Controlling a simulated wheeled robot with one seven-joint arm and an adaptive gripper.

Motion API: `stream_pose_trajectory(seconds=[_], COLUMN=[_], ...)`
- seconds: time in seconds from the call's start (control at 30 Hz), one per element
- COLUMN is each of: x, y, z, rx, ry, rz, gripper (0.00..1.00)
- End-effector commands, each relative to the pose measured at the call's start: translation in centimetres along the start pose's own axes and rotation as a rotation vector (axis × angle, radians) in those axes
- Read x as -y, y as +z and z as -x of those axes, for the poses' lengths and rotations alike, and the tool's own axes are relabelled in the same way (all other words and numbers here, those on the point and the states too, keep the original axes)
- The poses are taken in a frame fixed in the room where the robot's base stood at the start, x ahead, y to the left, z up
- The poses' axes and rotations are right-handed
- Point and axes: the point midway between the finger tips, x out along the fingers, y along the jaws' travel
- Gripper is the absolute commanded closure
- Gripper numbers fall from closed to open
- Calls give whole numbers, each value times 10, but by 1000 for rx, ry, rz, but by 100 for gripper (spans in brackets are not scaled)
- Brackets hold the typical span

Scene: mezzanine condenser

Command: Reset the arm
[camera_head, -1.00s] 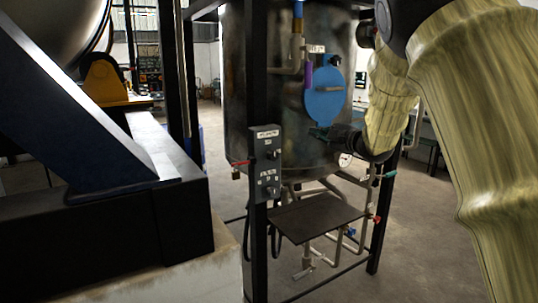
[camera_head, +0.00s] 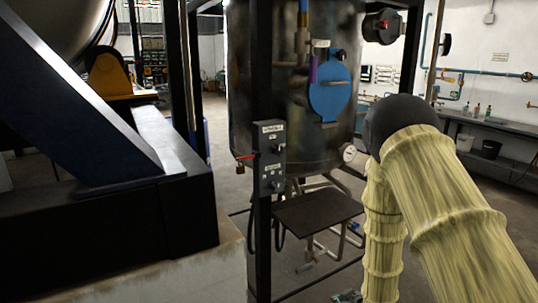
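My arm, in a pale yellow ribbed sleeve with a dark round elbow, fills the right side of the head view. Its upper part comes in from the lower right to the elbow, and its forearm hangs straight down from there. Only a small piece of my gripper (camera_head: 347,297) shows at the bottom edge, left of the forearm's lower end. The rest of it is cut off by the frame, so its fingers cannot be read. I see nothing held in the part that shows.
A dark metal tank (camera_head: 285,110) with a blue round hatch (camera_head: 330,88) stands in a black frame. A control box (camera_head: 270,155) and a dark shelf (camera_head: 317,208) are in front. Heavy black machinery (camera_head: 110,225) blocks the left. A bench (camera_head: 500,123) runs along the right wall.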

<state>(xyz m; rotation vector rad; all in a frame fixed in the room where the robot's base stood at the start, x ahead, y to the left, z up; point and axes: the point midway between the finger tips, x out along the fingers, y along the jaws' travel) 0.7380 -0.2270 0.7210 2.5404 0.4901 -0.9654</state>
Motion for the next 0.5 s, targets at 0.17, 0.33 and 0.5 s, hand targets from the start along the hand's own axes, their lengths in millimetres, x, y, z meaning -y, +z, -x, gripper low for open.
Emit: stream_pose_trajectory(seconds=[0.17, 0.33, 0.5], x=[50, 98, 147], y=[94, 174, 247], z=[17, 48, 93], rx=[170, 335, 510], ry=[-22, -32, -34], rz=[-145, -273, -392], gripper=[100, 100, 100])
